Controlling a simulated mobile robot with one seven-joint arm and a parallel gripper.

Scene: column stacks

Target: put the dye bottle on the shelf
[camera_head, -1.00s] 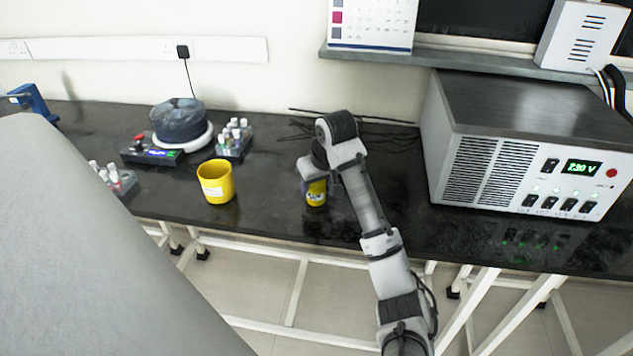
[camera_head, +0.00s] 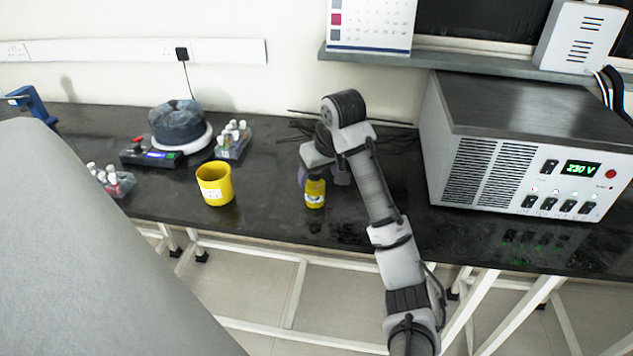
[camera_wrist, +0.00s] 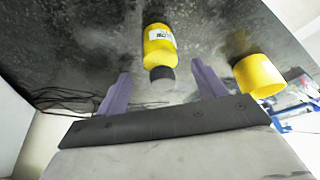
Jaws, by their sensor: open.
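The dye bottle looks to be the yellow bottle (camera_head: 315,194) with a white label, standing on the black bench near its front edge. In the wrist view the same yellow bottle (camera_wrist: 160,42) shows with its dark cap toward my gripper. My gripper (camera_wrist: 163,84) is open, its two purple fingers apart, with the cap showing between their tips. The fingers do not appear to touch the bottle. In the head view my gripper (camera_head: 306,176) is just above the bottle and partly covers its top. The shelf (camera_head: 470,65) is the grey ledge along the back wall.
A yellow cup (camera_head: 215,184) stands left of the bottle. Farther left are a round stirrer with a dark bowl (camera_head: 178,124) and racks of small vials (camera_head: 232,140). A large power unit (camera_head: 530,140) fills the right. A calendar (camera_head: 370,22) and white box (camera_head: 583,36) stand on the shelf.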

